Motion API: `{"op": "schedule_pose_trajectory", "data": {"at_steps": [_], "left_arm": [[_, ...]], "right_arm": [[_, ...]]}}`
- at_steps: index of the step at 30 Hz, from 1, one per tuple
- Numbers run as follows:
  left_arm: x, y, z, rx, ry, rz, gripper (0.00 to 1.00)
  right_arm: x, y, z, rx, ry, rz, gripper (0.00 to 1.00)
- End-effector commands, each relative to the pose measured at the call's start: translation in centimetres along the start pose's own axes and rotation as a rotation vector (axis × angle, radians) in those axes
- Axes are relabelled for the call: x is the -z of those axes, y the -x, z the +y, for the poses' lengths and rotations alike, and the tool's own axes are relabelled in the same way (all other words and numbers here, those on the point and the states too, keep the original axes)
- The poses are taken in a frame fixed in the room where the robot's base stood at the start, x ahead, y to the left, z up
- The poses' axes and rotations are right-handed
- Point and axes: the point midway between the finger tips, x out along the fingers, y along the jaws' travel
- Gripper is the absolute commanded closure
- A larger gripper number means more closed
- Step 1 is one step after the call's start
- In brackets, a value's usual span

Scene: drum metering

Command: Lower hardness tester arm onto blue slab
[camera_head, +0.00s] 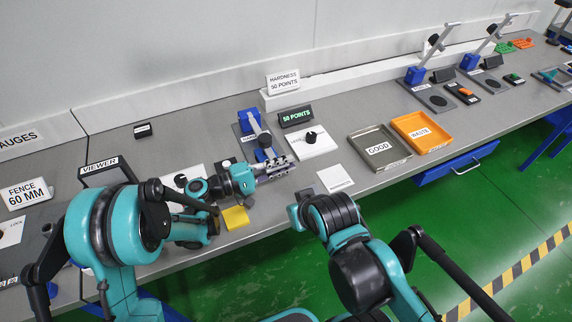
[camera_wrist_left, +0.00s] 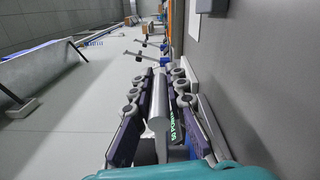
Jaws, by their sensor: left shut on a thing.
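The near hardness tester (camera_head: 248,121) has a blue post on a grey base, with a black knob in front of it. My left gripper (camera_head: 286,164) is in front of this tester, low over the bench. In the left wrist view, my left gripper (camera_wrist_left: 158,100) is shut on a silver bar (camera_wrist_left: 157,112), apparently the tester arm, lying lengthwise between its fingers. A blue part (camera_head: 262,155) shows beside the gripper; I cannot tell whether it is the slab. The contact point is hidden.
A 50 POINTS display (camera_head: 296,116) and a white panel with a black knob (camera_head: 312,143) stand right of the tester. The GOOD tray (camera_head: 399,160) and orange WASTE tray (camera_head: 437,145) are farther right. A yellow block (camera_head: 236,217) lies near the front edge.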

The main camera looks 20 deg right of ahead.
Motion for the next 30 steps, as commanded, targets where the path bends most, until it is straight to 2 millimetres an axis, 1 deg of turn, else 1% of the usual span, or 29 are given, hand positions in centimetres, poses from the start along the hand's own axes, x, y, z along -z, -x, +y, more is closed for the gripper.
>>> {"op": "schedule_pose_trajectory", "data": {"at_steps": [1, 8, 9, 10, 11, 19, 22, 26, 30], "left_arm": [[-0.1, 0.0, -0.5, 0.011, -0.003, -0.001, 1.00], [-0.1, 0.0, -0.6, 0.014, -0.003, -0.001, 1.00], [-0.1, 0.0, -0.6, 0.014, -0.003, -0.001, 0.79], [-0.1, 0.0, -0.6, 0.013, -0.003, -0.001, 0.71], [-0.1, 0.0, -0.6, 0.013, -0.003, -0.001, 0.65], [0.0, 0.0, -0.4, 0.009, -0.002, 0.000, 0.65], [-0.1, 0.0, 0.2, 0.009, -0.002, 0.000, 0.65], [-0.5, 0.0, 2.0, 0.009, -0.002, 0.000, 0.65], [-1.1, 0.0, 4.9, 0.009, -0.002, 0.000, 0.65]], "right_arm": [[-0.1, -0.1, 0.0, 0.000, 0.000, 0.000, 1.00], [-0.1, -0.1, 0.0, 0.000, 0.000, 0.000, 1.00], [-0.1, -0.1, 0.0, 0.000, 0.000, 0.000, 1.00], [-0.1, -0.1, 0.0, 0.000, 0.000, 0.000, 1.00], [-0.1, -0.1, 0.0, 0.000, 0.000, 0.000, 1.00], [-0.1, -0.1, 0.0, 0.000, 0.000, 0.000, 1.00], [-0.1, -0.1, 0.0, 0.000, 0.000, 0.000, 1.00], [-0.1, -0.1, 0.0, 0.000, 0.000, 0.000, 1.00], [0.0, -0.1, 0.0, 0.000, 0.000, 0.000, 1.00]]}}
